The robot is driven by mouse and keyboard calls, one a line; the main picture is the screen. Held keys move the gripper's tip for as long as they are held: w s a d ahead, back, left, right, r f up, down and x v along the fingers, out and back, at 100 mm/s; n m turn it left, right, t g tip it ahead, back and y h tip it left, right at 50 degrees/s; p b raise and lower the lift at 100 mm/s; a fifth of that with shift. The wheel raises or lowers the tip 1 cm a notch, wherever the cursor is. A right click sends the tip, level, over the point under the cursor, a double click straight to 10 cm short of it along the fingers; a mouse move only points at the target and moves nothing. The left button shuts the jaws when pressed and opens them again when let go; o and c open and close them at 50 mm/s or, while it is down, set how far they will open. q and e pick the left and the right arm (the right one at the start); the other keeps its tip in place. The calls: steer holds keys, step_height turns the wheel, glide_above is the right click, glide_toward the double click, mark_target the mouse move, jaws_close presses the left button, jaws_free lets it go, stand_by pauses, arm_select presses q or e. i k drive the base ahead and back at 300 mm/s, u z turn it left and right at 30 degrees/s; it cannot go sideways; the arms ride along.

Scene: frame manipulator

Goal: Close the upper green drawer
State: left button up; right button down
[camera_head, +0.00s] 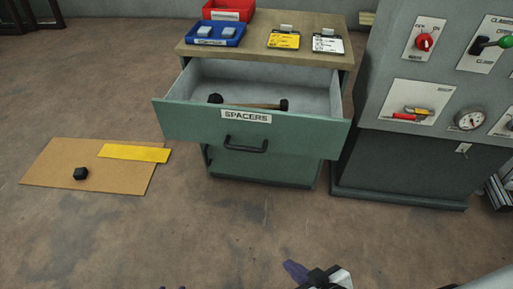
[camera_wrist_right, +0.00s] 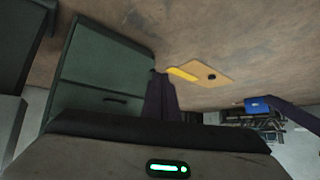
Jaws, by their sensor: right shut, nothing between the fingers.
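The upper green drawer (camera_head: 185,123), labelled SPACERS, is pulled far out of its cabinet in the head view. Its dark bar handle (camera_head: 246,144) faces me. A tool with a wooden shaft and dark ends (camera_head: 250,104) lies inside. My right gripper (camera_head: 290,268) is low in the head view, well in front of the drawer and apart from it. In the right wrist view its dark fingers (camera_wrist_right: 160,98) are together and empty, with a green front (camera_wrist_right: 95,65) beyond them. Only small tips of my left gripper (camera_head: 173,287) show at the bottom edge; their opening is unclear.
The wooden cabinet top (camera_head: 265,48) holds a red bin (camera_head: 228,11), a blue tray (camera_head: 214,35) and two tags. A grey control panel (camera_head: 385,95) stands close on the right. The floor in front is clear.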

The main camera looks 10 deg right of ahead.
mark_target(313, 125)
steer(key=u, duration=1.15)
steer(key=i, duration=1.1)
steer(key=z, duration=2.55)
